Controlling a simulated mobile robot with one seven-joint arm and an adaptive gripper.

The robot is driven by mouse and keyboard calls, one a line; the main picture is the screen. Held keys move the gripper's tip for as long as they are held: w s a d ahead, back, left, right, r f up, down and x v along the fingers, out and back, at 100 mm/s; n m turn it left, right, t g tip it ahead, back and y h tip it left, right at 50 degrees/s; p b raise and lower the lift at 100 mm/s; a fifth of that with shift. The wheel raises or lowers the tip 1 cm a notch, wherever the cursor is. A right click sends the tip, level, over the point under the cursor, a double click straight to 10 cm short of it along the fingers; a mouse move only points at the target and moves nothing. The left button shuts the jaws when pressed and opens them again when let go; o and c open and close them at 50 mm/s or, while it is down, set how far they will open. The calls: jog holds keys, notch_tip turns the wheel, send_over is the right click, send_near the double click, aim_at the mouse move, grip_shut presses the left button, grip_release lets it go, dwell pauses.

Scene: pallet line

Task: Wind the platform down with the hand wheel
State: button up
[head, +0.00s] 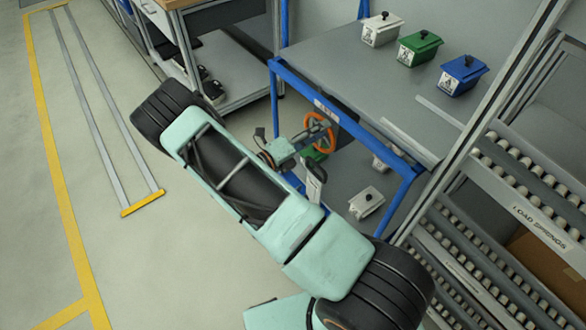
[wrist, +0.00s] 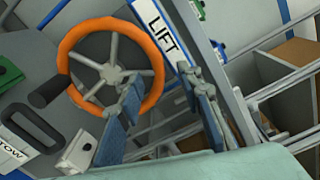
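The hand wheel has an orange rim and grey spokes; in the wrist view its hub (wrist: 110,72) and a dark crank handle (wrist: 48,91) at its lower left show. In the head view the orange hand wheel (head: 331,134) is beside the blue frame. My gripper (wrist: 166,105) is open and empty, its two blue-grey fingers apart. The left finger overlaps the wheel's lower right rim in the picture; I cannot tell whether they touch. A white LIFT label (wrist: 164,35) is right of the wheel. The grey platform (head: 335,55) in the blue frame carries white, green and blue lidded bins.
A roller rack (head: 510,165) stands close on the right. A white lidded bin (head: 366,202) sits below the platform. A workbench with a shelf (head: 225,75) is at the back left. The floor (head: 90,240) on the left is clear, with yellow lines.

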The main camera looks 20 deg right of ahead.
jog(key=s+f+m+b, duration=0.1)
jog(key=m+b, duration=0.1)
jog(key=m, duration=0.1)
jog(key=s+f+m+b, duration=0.1)
jog(key=f+m+b, duration=0.1)
jog(key=m, duration=0.1)
jog(key=s+d+f+m+b, duration=0.1)
jog(key=m+b, duration=0.1)
jog(key=m, duration=0.1)
jog(key=shift+f, duration=0.35)
notch_tip(320, 180, down, 3)
jog(key=m+b, duration=0.4)
jog(key=m, duration=0.6)
send_near(332, 144)
jog(key=a+f, duration=0.3)
jog(key=a, duration=0.1)
jog(key=shift+a+r+m+g+y, duration=0.15)
jog(key=shift+r+m+g+y, duration=0.45)
jog(key=shift+r+g+y, duration=0.45)
jog(key=shift+f+h, duration=0.2)
jog(key=shift+h, duration=0.05)
